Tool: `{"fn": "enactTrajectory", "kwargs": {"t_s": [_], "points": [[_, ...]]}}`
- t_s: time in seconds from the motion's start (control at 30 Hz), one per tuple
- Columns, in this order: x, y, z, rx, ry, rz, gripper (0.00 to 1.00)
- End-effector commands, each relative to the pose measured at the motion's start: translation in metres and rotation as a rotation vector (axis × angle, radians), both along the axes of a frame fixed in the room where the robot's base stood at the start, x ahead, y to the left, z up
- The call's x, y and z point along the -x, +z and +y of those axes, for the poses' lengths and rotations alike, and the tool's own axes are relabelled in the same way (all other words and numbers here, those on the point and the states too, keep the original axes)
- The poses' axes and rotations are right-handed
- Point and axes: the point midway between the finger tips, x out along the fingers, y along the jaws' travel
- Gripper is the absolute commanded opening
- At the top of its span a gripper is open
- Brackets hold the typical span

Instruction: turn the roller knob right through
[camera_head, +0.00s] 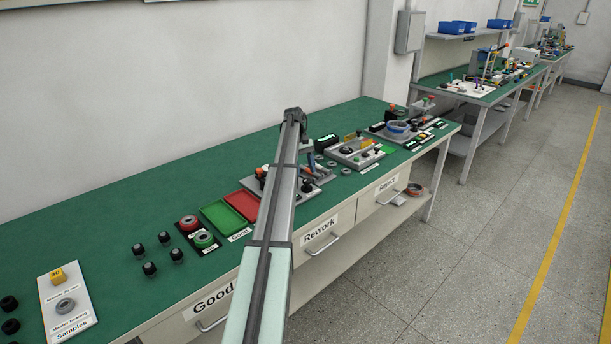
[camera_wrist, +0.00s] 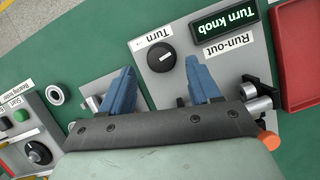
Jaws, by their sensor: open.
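The roller knob is a round black knob with a white pointer line. It shows in the wrist view (camera_wrist: 161,57) on a grey run-out panel (camera_wrist: 150,80), below the label "Turn". A lit display (camera_wrist: 225,25) beside it reads "Turn knob". My gripper (camera_wrist: 162,80) has two blue fingers, spread apart and empty. The knob lies beyond the fingertips, between them in the picture; I see no contact. In the head view my arm hides most of the run-out station, and the knob cannot be made out there.
In the wrist view a red tray (camera_wrist: 300,60) lies right of the panel. A loose ring (camera_wrist: 56,95) and another station with a black knob (camera_wrist: 38,152) lie left. Shiny cylinders (camera_wrist: 258,98) with an orange end stand close to the right finger. Green bench (camera_head: 110,215) is clear behind.

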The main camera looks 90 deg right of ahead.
Motion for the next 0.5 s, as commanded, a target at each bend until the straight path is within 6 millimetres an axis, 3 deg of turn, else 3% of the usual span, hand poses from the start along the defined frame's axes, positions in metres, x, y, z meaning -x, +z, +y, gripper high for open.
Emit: {"fn": "enactTrajectory", "kwargs": {"t_s": [0.23, 0.5], "points": [[-0.007, 0.031, -0.012, 0.008, 0.002, 0.0, 0.62], [-0.008, 0.036, -0.013, 0.01, 0.002, 0.0, 0.62]]}}
